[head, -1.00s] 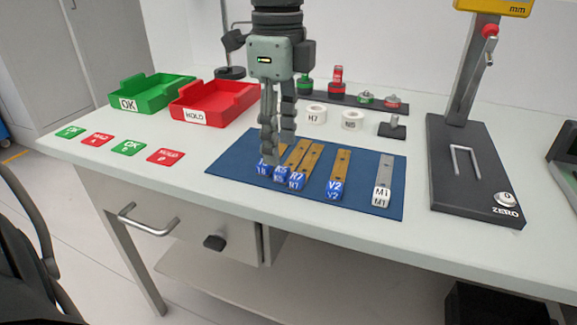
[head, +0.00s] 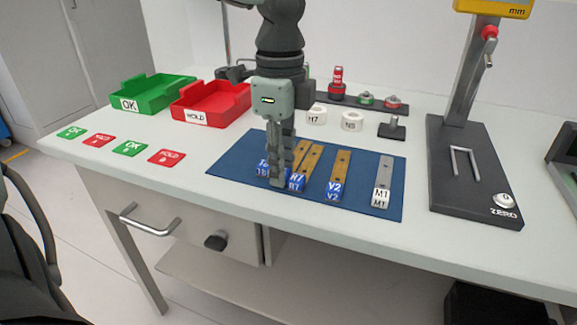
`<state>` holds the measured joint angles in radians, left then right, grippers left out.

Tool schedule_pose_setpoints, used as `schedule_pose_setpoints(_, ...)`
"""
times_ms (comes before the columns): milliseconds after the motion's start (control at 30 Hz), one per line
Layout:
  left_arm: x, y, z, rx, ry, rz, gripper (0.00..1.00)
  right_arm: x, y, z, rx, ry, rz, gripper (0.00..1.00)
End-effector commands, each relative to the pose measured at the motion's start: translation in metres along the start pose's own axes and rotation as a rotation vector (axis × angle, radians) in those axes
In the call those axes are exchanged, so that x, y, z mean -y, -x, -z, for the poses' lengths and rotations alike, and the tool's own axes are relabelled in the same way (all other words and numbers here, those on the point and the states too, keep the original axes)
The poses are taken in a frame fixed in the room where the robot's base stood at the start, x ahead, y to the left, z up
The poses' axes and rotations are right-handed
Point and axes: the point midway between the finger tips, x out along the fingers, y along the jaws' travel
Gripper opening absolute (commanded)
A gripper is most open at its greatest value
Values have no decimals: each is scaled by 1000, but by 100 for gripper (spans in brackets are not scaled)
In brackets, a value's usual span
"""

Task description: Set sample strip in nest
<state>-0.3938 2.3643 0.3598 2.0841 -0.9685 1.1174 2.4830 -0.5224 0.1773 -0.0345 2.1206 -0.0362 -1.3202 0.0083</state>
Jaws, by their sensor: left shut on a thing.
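Several brown sample strips with blue labelled ends lie on a blue mat (head: 225,164). The leftmost labelled strip (head: 263,168), the R7 strip (head: 297,182) and the V2 strip (head: 335,188) show, with a grey strip marked M1 (head: 382,196) at the right. My left gripper (head: 277,180) points down at the mat, its fingers shut on a strip between the leftmost strip and R7. The fingers hide most of that strip and its label. A small metal U-shaped bracket, perhaps the nest (head: 466,146), stands on the black gauge base (head: 447,192). My right gripper is out of view.
A green OK tray (head: 181,92) and a red HOLD tray (head: 229,112) stand at the left behind small green and red cards. White rings (head: 352,121) and a dark rack (head: 352,101) stand behind the mat. The gauge column (head: 468,85) rises at the right.

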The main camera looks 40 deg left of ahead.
Motion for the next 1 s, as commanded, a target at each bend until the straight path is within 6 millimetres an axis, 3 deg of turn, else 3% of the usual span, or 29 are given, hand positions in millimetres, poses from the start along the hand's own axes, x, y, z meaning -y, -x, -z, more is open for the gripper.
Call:
schedule_pose_setpoints(267,0,2,0,0,0,1,0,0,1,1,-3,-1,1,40)
schedule_pose_setpoints(467,1,20,0,0,1,4,0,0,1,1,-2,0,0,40)
schedule_pose_setpoints(1000,1,151,0,2,2,4,0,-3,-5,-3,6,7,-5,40)
